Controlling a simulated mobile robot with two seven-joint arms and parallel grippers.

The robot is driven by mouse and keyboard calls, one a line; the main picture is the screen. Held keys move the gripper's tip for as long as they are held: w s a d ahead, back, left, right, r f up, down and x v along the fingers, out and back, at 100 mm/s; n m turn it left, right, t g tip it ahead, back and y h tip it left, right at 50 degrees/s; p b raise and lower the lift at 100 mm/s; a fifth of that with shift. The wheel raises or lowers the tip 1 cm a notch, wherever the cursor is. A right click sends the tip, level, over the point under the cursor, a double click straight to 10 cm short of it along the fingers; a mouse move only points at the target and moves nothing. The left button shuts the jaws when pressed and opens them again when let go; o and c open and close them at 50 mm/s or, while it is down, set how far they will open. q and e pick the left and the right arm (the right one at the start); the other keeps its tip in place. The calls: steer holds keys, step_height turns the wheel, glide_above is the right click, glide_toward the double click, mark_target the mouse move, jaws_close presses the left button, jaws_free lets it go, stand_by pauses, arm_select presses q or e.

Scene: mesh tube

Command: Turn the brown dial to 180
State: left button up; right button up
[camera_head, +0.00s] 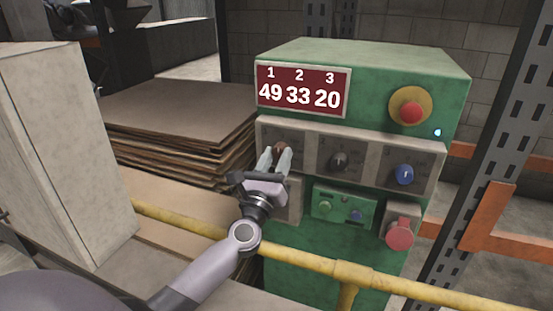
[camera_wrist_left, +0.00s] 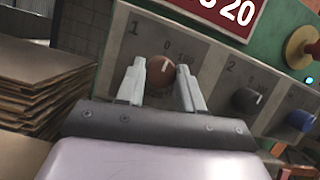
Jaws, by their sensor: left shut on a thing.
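The brown dial (camera_head: 280,149) is the leftmost knob on the green control box, on a grey plate marked 1. In the left wrist view the brown dial (camera_wrist_left: 161,70) shows between my fingers with its white mark near upright, leaning slightly right. My left gripper (camera_head: 275,158) is shut on the dial, one finger on each side; it also shows in the left wrist view (camera_wrist_left: 165,86). The red display (camera_head: 303,89) reads 49 under 1, 33 under 2 and 20 under 3. My right gripper is not in view.
A black dial (camera_head: 339,161) and a blue dial (camera_head: 404,174) sit to the right. A red emergency button (camera_head: 411,112) and a red switch (camera_head: 399,233) are on the box. A yellow rail (camera_head: 301,258) crosses in front. Stacked brown sheets (camera_head: 178,124) stand left.

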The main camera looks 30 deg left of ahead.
arm_select(q)
steer(key=m+h, duration=0.1)
steer(key=m, duration=0.2)
steer(key=m+h, duration=0.2)
steer(key=m, duration=0.2)
steer(key=shift+a+p, duration=0.15)
steer(key=shift+p, duration=0.2)
steer(key=m+h, duration=0.1)
steer(key=m, duration=0.1)
steer(key=m+h+p, duration=0.1)
steer(key=m, duration=0.2)
steer(key=m+g+h+p, duration=0.1)
steer(key=m, duration=0.2)
steer(key=shift+s+a+r+h, duration=0.15)
steer(key=shift+r+h, duration=0.1)
steer(key=shift+h, duration=0.15)
steer(key=m+g+h+p, duration=0.1)
steer(key=m, duration=0.2)
steer(key=shift+m+g, duration=0.8)
steer(key=shift+m, duration=1.1)
steer(key=o, duration=1)
steer(key=shift+o, duration=0.2)
